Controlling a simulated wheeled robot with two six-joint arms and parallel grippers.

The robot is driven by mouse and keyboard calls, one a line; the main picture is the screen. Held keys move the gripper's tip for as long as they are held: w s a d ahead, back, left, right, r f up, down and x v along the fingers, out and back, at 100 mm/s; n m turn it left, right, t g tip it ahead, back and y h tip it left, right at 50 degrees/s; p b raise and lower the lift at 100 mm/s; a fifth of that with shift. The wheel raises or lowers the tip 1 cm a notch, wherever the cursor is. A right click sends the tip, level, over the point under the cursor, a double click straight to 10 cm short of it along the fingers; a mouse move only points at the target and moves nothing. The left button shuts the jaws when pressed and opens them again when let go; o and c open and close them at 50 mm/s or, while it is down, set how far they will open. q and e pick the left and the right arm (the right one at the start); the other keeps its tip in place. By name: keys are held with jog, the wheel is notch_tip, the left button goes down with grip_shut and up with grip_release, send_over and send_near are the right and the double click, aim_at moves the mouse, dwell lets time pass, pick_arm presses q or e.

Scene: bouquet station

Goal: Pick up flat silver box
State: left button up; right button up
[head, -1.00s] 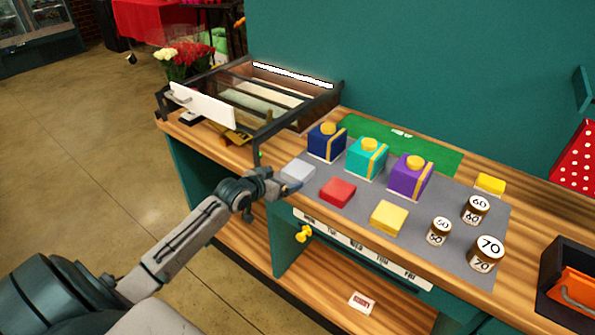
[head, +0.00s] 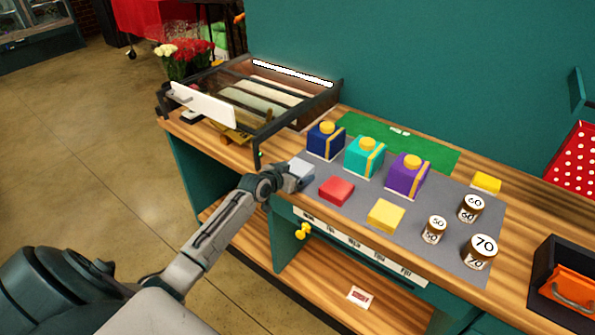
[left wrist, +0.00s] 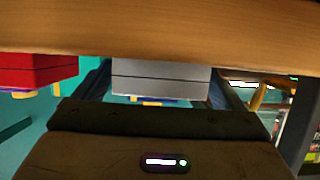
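The flat silver box (head: 301,172) lies at the left end of the grey mat (head: 455,250), partly hidden by my left gripper (head: 289,180). In the left wrist view the silver box (left wrist: 161,77) sits between the two fingers of my left gripper (left wrist: 161,90), one on each side. The fingers are apart and lie along the box's sides. Whether they touch it is hard to see. The box appears to rest on the mat. My right gripper is in neither view.
A red box (head: 337,190) lies right of the silver one, then a yellow box (head: 386,215). Blue (head: 324,142), teal (head: 364,157) and purple (head: 408,176) boxes stand behind. A dark-framed case (head: 262,135) stands at the left. Numbered jars (head: 480,252) stand to the right.

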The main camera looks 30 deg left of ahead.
pick_arm(q)
jog(key=c, duration=0.9)
